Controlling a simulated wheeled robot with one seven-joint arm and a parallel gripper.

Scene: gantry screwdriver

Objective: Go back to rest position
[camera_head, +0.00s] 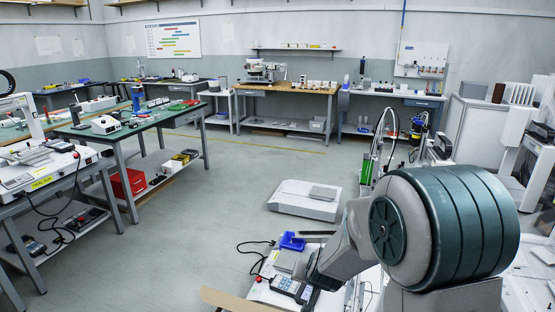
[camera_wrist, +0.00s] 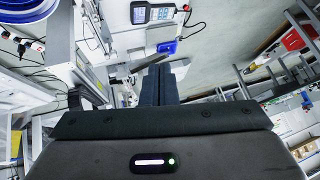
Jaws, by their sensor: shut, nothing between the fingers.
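My gripper (camera_wrist: 158,86) shows in the wrist view as two dark fingers side by side, pressed together with nothing between them. In the head view my arm fills the lower right, and its large grey-green joint hides part of the bench; the gripper itself is hidden there. A handheld controller with a screen (camera_head: 292,288) lies on the bench below my arm. It also shows at the top of the wrist view (camera_wrist: 153,13). No object is held.
A blue bin (camera_head: 292,241) sits at the near bench's back edge. A white box (camera_head: 305,200) stands beyond it. Green-topped workbenches (camera_head: 150,121) stand at the left, and a wood-topped bench (camera_head: 287,88) at the back. The middle floor (camera_head: 215,210) is clear.

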